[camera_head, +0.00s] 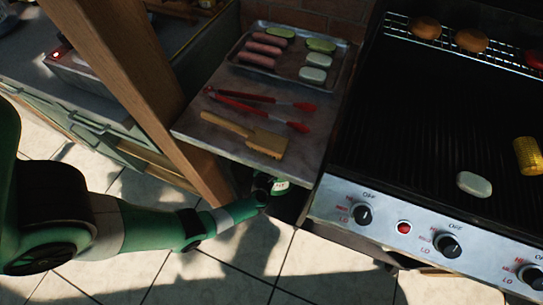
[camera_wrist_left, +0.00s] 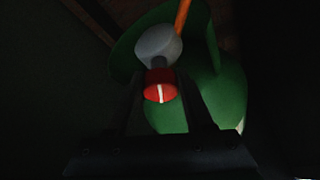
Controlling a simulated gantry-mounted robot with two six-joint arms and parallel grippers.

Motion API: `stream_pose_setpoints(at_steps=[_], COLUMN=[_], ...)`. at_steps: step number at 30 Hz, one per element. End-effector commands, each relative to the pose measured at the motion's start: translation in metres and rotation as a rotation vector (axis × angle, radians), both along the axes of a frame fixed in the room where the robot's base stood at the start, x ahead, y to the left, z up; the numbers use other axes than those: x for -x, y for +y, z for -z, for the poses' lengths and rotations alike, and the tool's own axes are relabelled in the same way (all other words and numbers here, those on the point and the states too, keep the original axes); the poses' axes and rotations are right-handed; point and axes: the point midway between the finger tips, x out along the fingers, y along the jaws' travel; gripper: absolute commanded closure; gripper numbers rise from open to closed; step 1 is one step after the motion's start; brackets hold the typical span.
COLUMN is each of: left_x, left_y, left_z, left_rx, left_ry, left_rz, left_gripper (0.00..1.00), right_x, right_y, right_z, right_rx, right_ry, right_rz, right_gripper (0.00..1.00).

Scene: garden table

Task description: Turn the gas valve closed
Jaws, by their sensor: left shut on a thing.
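The gas valve (camera_wrist_left: 160,91) shows in the left wrist view as a red knob with a white stripe, on a green gas bottle (camera_wrist_left: 228,95). A grey round regulator (camera_wrist_left: 158,47) with an orange hose (camera_wrist_left: 183,15) sits just beyond the knob. The white stripe runs nearly along the line of the fingers, slightly tilted. My left gripper (camera_wrist_left: 165,100) has its two dark fingers on either side of the knob and is shut on it. In the head view my left arm reaches under the side shelf, where its gripper and the valve are hidden. My right gripper is not in view.
The side shelf (camera_head: 190,125) above my left wrist carries tongs (camera_head: 262,98), a brush (camera_head: 245,132) and a tray (camera_head: 343,62) of food. A wooden post (camera_head: 120,75) stands close behind my left arm. The grill (camera_head: 400,110) with its knobs is at right.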

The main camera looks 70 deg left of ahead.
Motion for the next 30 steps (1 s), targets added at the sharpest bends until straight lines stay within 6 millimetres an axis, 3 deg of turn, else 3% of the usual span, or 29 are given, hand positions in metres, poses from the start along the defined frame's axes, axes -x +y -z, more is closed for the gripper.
stream_pose_setpoints(at_steps=[30], left_x=[-0.002], left_y=[-0.002], left_z=[0.006], left_rx=[-0.657], left_ry=[0.663], left_rz=[-0.001], left_gripper=[1.00], right_x=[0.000], right_y=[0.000], right_z=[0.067], right_rx=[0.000], right_ry=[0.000], right_rz=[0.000], right_gripper=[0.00])
